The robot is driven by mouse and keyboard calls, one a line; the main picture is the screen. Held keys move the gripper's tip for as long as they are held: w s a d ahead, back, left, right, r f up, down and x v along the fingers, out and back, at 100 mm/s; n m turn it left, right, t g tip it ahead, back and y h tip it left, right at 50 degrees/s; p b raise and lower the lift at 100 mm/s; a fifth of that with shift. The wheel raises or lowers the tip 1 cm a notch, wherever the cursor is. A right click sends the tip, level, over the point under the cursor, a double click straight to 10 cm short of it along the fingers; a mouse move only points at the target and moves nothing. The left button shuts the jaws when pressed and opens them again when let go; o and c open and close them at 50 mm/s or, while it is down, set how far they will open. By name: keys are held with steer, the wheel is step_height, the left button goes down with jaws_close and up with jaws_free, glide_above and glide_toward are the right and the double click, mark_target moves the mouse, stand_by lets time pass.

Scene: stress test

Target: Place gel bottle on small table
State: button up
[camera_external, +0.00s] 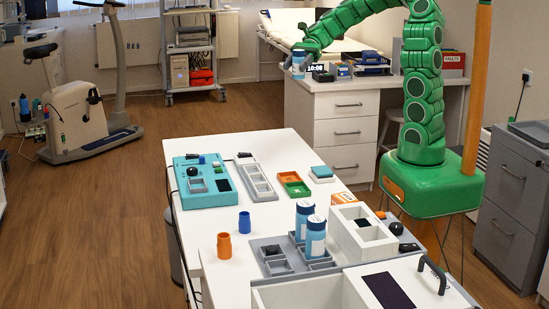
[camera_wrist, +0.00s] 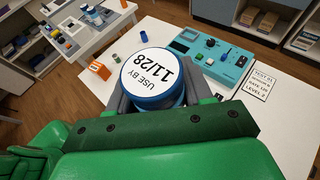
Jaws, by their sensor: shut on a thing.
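My gripper (camera_external: 300,52) is shut on a blue and white bottle (camera_external: 298,66) and holds it upright in the air, in front of the back desk. In the wrist view the bottle's round white top (camera_wrist: 152,73) reads "USE BY 11/28", and dark fingers clasp its sides. I take it for the gel bottle. A white table (camera_external: 236,215) stands in the foreground; which surface is the small table is not marked. The wrist view shows a white tabletop (camera_wrist: 215,110) beyond and below the bottle. Two similar bottles (camera_external: 316,238) stand in a grey tray on the foreground table.
The foreground table holds a teal control box (camera_external: 205,183), a grey tray (camera_external: 257,180), a green and orange tray (camera_external: 294,184), an orange cup (camera_external: 224,246), a blue cup (camera_external: 244,222) and a white divided box (camera_external: 352,238). The back desk (camera_external: 340,103) is cluttered. Open floor (camera_external: 100,220) lies left.

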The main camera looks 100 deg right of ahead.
step_height(320, 180, down, 17)
steer(key=w+d+f, duration=0.2)
steer(key=w+f, duration=0.1)
steer(key=w+d+f, duration=0.2)
steer(key=w, duration=0.2)
steer(key=w+d+f, duration=0.2)
steer(key=w+f, duration=0.1)
steer(key=w, duration=0.1)
steer(key=shift+w+f, duration=0.1)
steer(key=shift+f, duration=0.25)
steer(key=shift+w+d+f, duration=0.25)
steer(key=shift+w+f, duration=0.35)
steer(key=shift+f, duration=1.7)
steer(key=o, duration=1.2)
steer(key=shift+f, duration=0.1)
